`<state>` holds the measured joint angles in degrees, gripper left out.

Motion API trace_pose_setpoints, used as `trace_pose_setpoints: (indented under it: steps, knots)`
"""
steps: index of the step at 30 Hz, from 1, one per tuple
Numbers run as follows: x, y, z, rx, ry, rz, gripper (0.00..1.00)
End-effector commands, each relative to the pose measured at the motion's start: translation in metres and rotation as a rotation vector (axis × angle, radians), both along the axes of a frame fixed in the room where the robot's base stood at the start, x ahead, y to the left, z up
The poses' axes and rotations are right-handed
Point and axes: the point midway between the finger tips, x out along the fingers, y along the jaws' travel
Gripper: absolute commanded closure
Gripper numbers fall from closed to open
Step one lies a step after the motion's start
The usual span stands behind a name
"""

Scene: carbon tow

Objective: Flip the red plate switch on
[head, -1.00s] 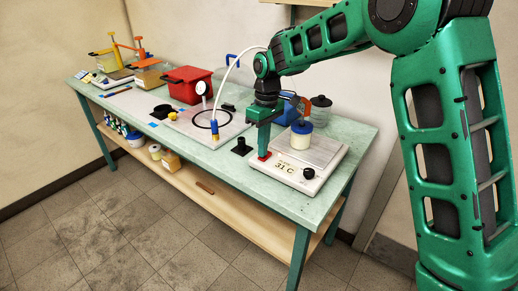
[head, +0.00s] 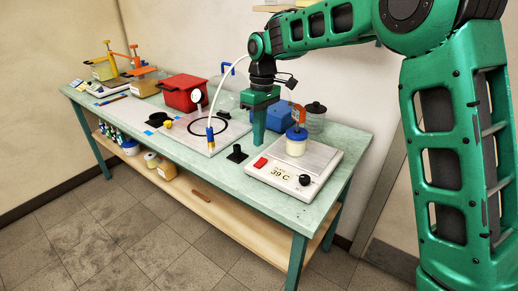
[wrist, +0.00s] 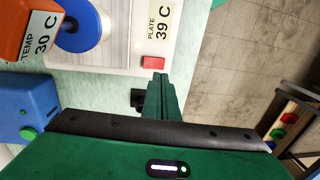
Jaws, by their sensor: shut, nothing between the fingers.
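The red switch (head: 261,163) sits on the front left of the white hot plate (head: 273,176), whose display reads 39 C. The switch also shows in the wrist view (wrist: 153,62), beside the PLATE 39 C display (wrist: 160,28). My gripper (head: 259,143) is shut and empty. It is above and behind the switch in the head view, apart from it. Its fingers (wrist: 161,82) point toward the switch side of the plate in the wrist view. Whether the switch is tilted on or off is too small to tell.
A blue-lidded jar (head: 296,144) stands on the plate, with an orange thermometer (wrist: 35,28) reading 30 C. A blue box (head: 274,117) and a dark-lidded jar (head: 315,117) stand behind. The bench front edge is clear.

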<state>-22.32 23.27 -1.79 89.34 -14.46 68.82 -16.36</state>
Motion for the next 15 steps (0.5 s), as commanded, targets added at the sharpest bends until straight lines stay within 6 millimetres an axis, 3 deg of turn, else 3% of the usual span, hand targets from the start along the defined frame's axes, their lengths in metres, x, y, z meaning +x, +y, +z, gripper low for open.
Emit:
trace_pose_setpoints:
  steps: [6,15]
  knots:
    - [-0.003,0.003,0.044,0.001,-0.002,-0.002,1.0]
    - [-0.007,0.005,0.073,0.0,0.0,-0.001,1.0]
